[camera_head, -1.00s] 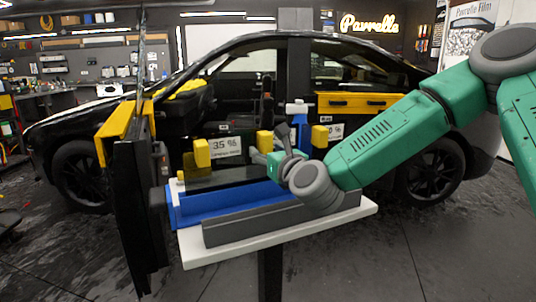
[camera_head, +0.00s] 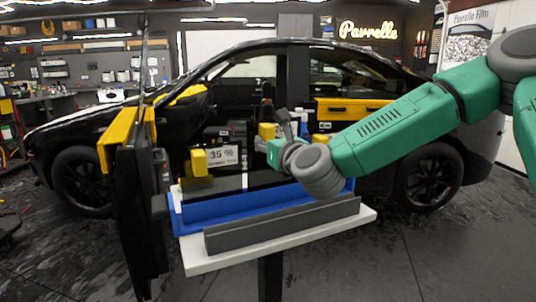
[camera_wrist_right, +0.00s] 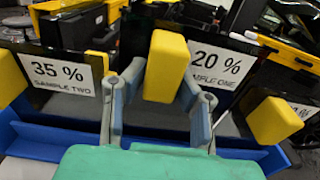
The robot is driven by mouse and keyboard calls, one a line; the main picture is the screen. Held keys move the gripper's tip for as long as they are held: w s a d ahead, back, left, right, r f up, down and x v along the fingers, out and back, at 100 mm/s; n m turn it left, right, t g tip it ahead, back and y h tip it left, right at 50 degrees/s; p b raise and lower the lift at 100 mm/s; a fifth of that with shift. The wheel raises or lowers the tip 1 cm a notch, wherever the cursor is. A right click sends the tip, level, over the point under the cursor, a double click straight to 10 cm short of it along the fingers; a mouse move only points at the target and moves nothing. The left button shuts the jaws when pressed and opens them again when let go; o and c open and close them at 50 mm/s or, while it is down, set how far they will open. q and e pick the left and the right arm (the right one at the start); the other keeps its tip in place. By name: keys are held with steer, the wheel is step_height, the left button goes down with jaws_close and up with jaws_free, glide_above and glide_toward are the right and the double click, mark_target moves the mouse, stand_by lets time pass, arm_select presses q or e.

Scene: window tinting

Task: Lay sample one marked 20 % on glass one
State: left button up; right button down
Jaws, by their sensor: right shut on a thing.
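My right gripper (camera_head: 272,138) is shut on the yellow handle block (camera_wrist_right: 165,65) of sample one, in front of the car. The white label of sample one (camera_wrist_right: 218,72), marked 20 %, shows just right of that block in the wrist view; in the head view my arm and gripper hide it. Sample two (camera_head: 223,156), marked 35 %, stands to the left with its own yellow block (camera_head: 198,162). It also shows in the wrist view (camera_wrist_right: 62,76). I cannot tell which pane is glass one. My left gripper is out of view.
A blue rack (camera_head: 215,209) and a grey bar (camera_head: 280,226) sit on a white stand (camera_head: 215,262). Another yellow block (camera_wrist_right: 275,121) with a partly seen label is at the right. An open black-and-yellow car door (camera_head: 138,220) stands close on the left.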

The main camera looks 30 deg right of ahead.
step_height(320, 180, up, 23)
steer(key=p, duration=0.4)
steer(key=shift+r+p, duration=0.15)
steer(key=shift+p, duration=0.2)
steer(key=c, duration=1.8)
jaws_free()
steer(key=shift+c, duration=0.2)
jaws_close()
